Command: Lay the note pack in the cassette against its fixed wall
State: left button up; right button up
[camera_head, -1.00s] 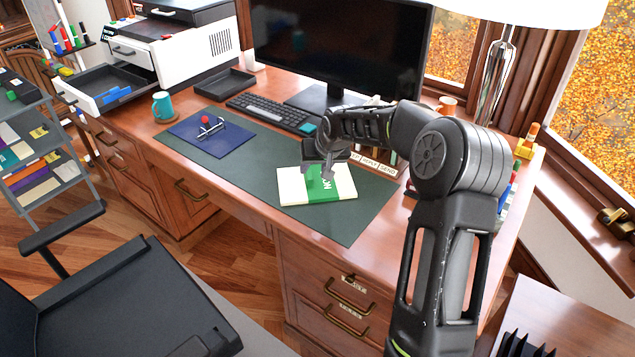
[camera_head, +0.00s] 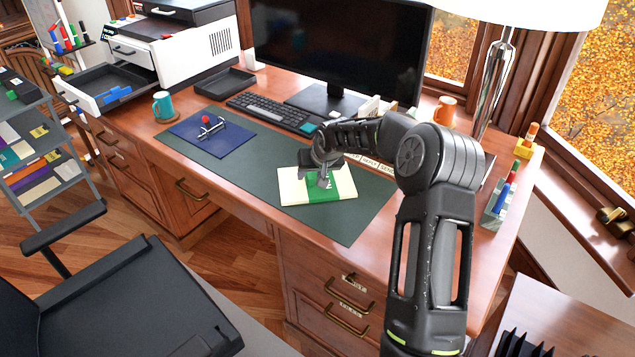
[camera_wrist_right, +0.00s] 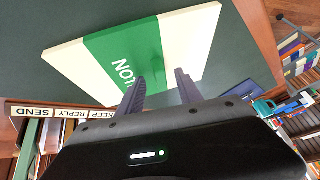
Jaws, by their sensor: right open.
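The note pack (camera_head: 292,188) is a flat cream pad with a green band across its middle. It lies on the dark green desk mat, and it also shows in the right wrist view (camera_wrist_right: 190,38). My right gripper (camera_head: 324,182) is open over the pack's green band. In the right wrist view its two fingers (camera_wrist_right: 160,88) stand apart near the pack's edge; I cannot tell whether they touch it. The open dark tray (camera_head: 92,82) of the white printer at the far left looks like the cassette, with a blue piece inside. My left gripper is not in view.
A blue folder (camera_head: 193,143) with a metal clip lies on the mat's left. A keyboard (camera_head: 268,110), a teal mug (camera_head: 162,105) and a small black tray (camera_head: 225,84) stand behind. Labelled sorter slots (camera_head: 370,163) are behind my gripper. An office chair (camera_head: 130,305) stands in front.

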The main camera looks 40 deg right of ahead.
jog(key=shift+c, duration=0.4)
grip_shut()
dwell(0.4)
